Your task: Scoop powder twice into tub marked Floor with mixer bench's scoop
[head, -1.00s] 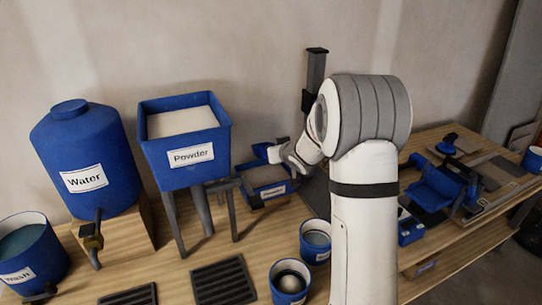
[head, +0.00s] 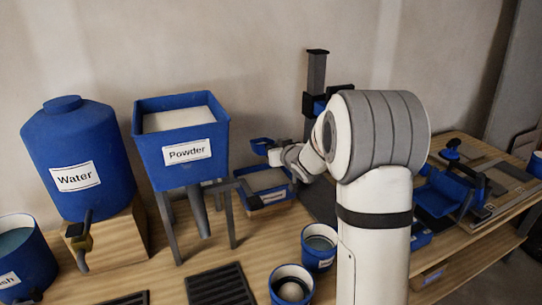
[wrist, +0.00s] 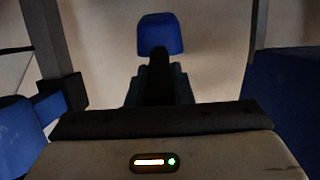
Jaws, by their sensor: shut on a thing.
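My gripper (head: 279,155) is shut on the scoop's dark handle. The scoop (head: 261,146) has a small blue bowl and is just above the back of a blue bin (head: 277,197) of grey powder. In the wrist view the scoop's blue bowl (wrist: 160,35) stands beyond the jaws, with the dark handle between them. I cannot see what is in the bowl. Two blue tubs stand at the front of the bench, a nearer one (head: 275,298) and a farther one (head: 307,256). I cannot read their labels, so I cannot tell which is marked Floor.
The blue Powder hopper (head: 186,152) stands on legs left of the bin. The Water tank (head: 75,178) and wash tub (head: 40,262) are farther left. A dark upright column (head: 316,72) rises behind my arm. A dark slotted grate (head: 218,285) lies at the front.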

